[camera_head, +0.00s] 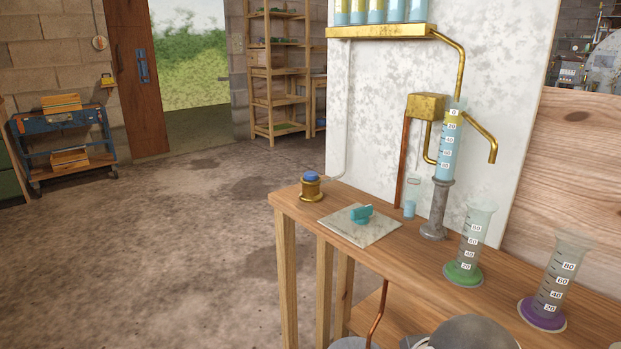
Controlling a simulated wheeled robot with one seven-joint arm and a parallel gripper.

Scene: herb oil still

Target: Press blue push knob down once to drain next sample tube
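The blue push knob (312,176) sits on top of a round brass base (311,190) at the left end of the wooden bench (375,255). Several sample tubes (375,11) with pale blue liquid stand in a brass rack (380,32) on the whitish panel above. A graduated tube (447,150) stands on a grey stand, with a yellow layer over pale blue liquid. A small glass vial (411,197) holding some blue liquid stands left of it. My gripper is not in view, and nothing touches the knob.
Graduated cylinders with a green base (470,247) and a purple base (552,285) stand further right. Brass pipes (484,137) project from the panel. The floor (190,235) left of the bench is clear.

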